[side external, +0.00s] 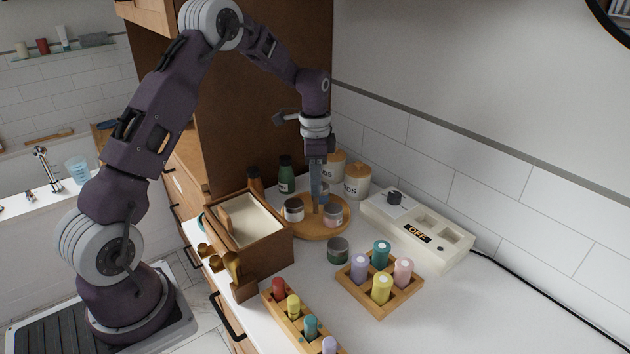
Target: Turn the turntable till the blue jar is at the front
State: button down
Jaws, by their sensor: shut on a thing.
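The round wooden turntable (325,232) stands on the white counter. A dark-lidded jar with a white label (293,211) is on its left, and a pinkish-grey jar (333,216) is on its front right. Another jar (324,189) shows partly at the back, behind my fingers. I cannot tell which jar is the blue one. My gripper (317,197) points straight down over the turntable, between the jars. It is shut on what looks like a slim wooden post of the turntable (316,209); the fingers partly hide the contact.
A wooden box (262,246) stands close on the left. A dark green jar (338,250) is on the counter in front. A wooden rack of colored bottles (379,300) and a white device reading OFF (418,234) are to the right. Canisters (356,181) stand behind.

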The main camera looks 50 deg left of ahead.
jog(key=shift+n, duration=2.6)
jog(key=shift+d+n, duration=0.1)
jog(key=shift+n, duration=7.3)
jog(key=c, duration=1.1)
grip_release()
